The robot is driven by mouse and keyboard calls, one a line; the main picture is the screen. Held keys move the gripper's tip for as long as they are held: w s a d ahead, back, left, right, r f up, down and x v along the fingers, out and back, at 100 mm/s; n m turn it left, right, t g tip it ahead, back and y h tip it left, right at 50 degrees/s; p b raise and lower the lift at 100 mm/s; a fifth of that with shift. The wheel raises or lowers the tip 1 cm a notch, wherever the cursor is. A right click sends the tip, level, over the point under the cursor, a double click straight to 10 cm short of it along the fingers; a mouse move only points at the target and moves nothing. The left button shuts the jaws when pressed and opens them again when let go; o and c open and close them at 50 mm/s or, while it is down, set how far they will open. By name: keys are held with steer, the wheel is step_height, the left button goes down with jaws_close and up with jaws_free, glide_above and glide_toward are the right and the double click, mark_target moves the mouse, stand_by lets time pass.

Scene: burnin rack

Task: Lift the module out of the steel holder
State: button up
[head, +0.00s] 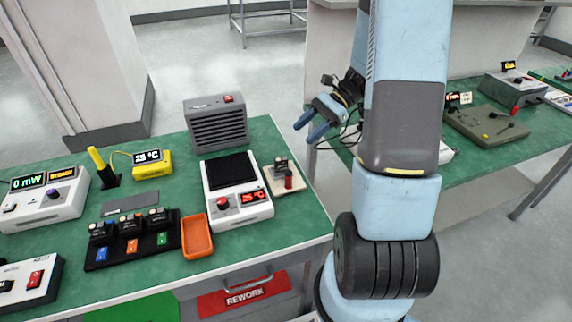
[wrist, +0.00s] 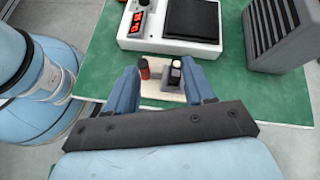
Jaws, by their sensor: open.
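A small dark module (head: 281,163) with a pale top stands at the back of a beige plate (head: 294,185) on the green bench, right of the white hot plate unit. A red cylinder (head: 289,183) stands in front of it. I cannot make out the steel holder's outline. My gripper (head: 311,121) is open and empty, above and to the right of the plate in the head view. In the wrist view the blue fingers (wrist: 163,82) frame the module (wrist: 177,72) and the red cylinder (wrist: 144,69), apart from both as far as I can tell.
The white hot plate unit (head: 243,209) stands close left of the plate. A grey vented box (head: 217,124) is behind it. An orange tray (head: 197,237) and a black rack (head: 131,246) with several modules lie further left. The bench's right edge is near.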

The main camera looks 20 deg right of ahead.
mark_target(283, 159)
steer(key=w+d+f+m+t+y, duration=0.2)
steer(key=d+f+m, duration=0.15)
steer(key=f, duration=0.35)
steer(key=x, duration=0.8)
steer(key=shift+a+r, duration=0.25)
steer(key=shift+a, duration=0.15)
steer(key=shift+x, duration=2.65)
steer(key=shift+s+f, duration=0.1)
steer(key=shift+f, duration=0.05)
jaws_close()
